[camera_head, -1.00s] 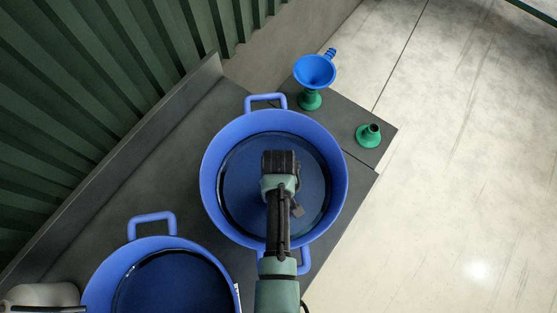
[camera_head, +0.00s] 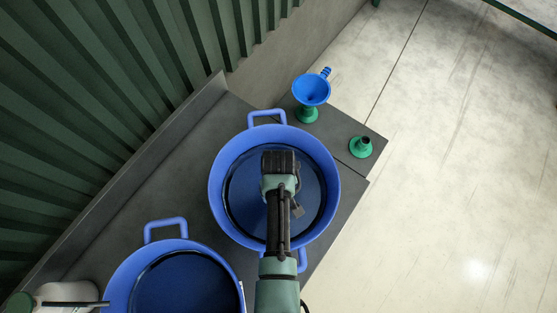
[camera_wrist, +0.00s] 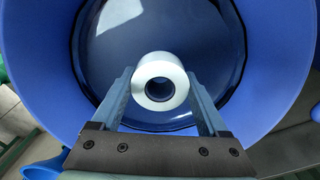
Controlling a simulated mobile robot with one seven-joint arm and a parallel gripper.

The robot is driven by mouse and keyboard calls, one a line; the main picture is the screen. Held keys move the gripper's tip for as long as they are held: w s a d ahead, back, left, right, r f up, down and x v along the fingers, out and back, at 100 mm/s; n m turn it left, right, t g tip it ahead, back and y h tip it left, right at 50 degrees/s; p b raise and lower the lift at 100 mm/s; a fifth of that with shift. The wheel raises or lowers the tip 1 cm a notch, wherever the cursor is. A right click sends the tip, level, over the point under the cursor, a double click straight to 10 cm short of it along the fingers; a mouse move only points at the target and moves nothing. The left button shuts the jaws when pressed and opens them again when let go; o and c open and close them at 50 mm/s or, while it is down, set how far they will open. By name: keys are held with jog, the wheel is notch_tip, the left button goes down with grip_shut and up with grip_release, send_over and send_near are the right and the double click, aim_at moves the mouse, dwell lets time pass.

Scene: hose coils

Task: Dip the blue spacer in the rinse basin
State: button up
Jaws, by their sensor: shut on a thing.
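My gripper (camera_wrist: 160,80) is shut on a pale, bluish-white ring (camera_wrist: 160,63), which I take to be the spacer; its round hole shows dark blue. The ring sits between the two fingertips. Below it is a round blue basin (camera_head: 222,165) with two handles and dark blue liquid; its wall also shows in the wrist view (camera_wrist: 280,70). The gripper (camera_head: 281,165) hangs over this basin in the head view, where the ring is hidden under the wrist. I cannot tell whether the ring touches the liquid. A second blue basin (camera_head: 122,275) stands at the lower left.
A blue funnel (camera_head: 312,90) on a green base and a small green fitting (camera_head: 361,147) stand beyond the basin on the grey bench (camera_head: 165,165). A ribbed green wall (camera_head: 90,110) runs along the left. A pale container (camera_head: 65,292) stands at the bottom left.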

notch_tip(320, 180, up, 10)
jog(key=p, duration=0.8)
jog(key=shift+f+p, duration=0.2)
jog(key=shift+p, duration=0.2)
